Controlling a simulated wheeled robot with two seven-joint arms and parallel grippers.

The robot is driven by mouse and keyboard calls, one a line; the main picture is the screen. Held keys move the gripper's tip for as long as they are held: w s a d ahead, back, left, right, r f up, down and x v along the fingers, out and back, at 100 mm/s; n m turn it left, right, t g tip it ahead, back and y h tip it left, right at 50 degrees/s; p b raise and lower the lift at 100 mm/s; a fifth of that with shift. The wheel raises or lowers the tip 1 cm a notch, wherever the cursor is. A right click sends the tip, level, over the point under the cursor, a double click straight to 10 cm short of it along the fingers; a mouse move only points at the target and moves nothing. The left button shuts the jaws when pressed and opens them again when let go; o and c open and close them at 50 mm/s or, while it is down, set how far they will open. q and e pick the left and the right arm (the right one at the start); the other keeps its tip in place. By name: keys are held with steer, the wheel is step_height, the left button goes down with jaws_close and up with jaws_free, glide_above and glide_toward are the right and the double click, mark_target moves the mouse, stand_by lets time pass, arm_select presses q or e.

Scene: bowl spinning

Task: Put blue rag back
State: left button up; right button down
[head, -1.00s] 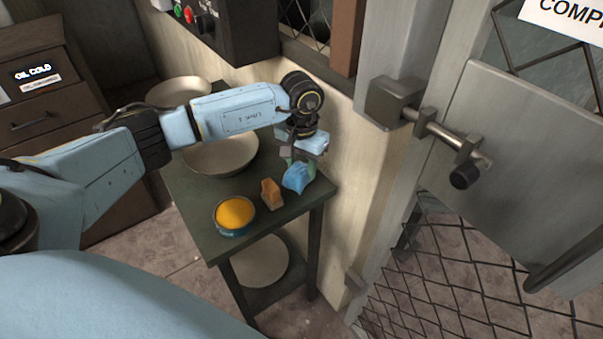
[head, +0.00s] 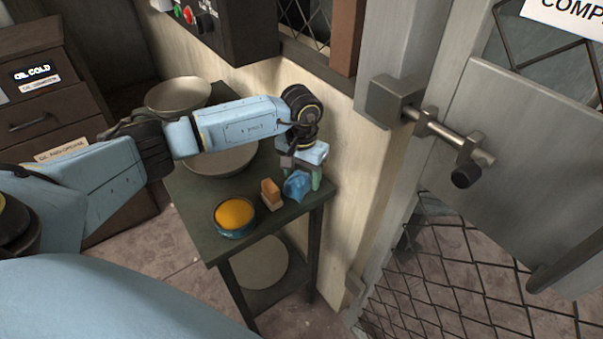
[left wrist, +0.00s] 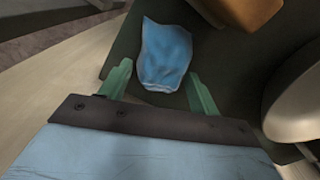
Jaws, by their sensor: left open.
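The blue rag (head: 297,185) lies crumpled on the dark green table (head: 222,239), near its right edge. In the left wrist view the rag (left wrist: 165,52) lies just beyond and partly between the green fingertips. My left gripper (head: 303,170) is open, low over the table right at the rag. In the left wrist view the open left gripper (left wrist: 158,82) has one finger on each side of the rag's near end. I cannot tell whether the fingers touch it. My right gripper is not in view.
An orange-brown block (head: 271,193) stands close left of the rag. Large bowls (head: 178,94) stand on the table behind, and another (head: 262,262) on the lower shelf. A wall runs close along the table's right.

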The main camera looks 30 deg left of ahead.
mark_target(302, 174)
arm_select(q)
steer(key=shift+r, duration=0.1)
step_height(302, 174, up, 12)
steer(key=p, duration=0.1)
stand_by(0.5)
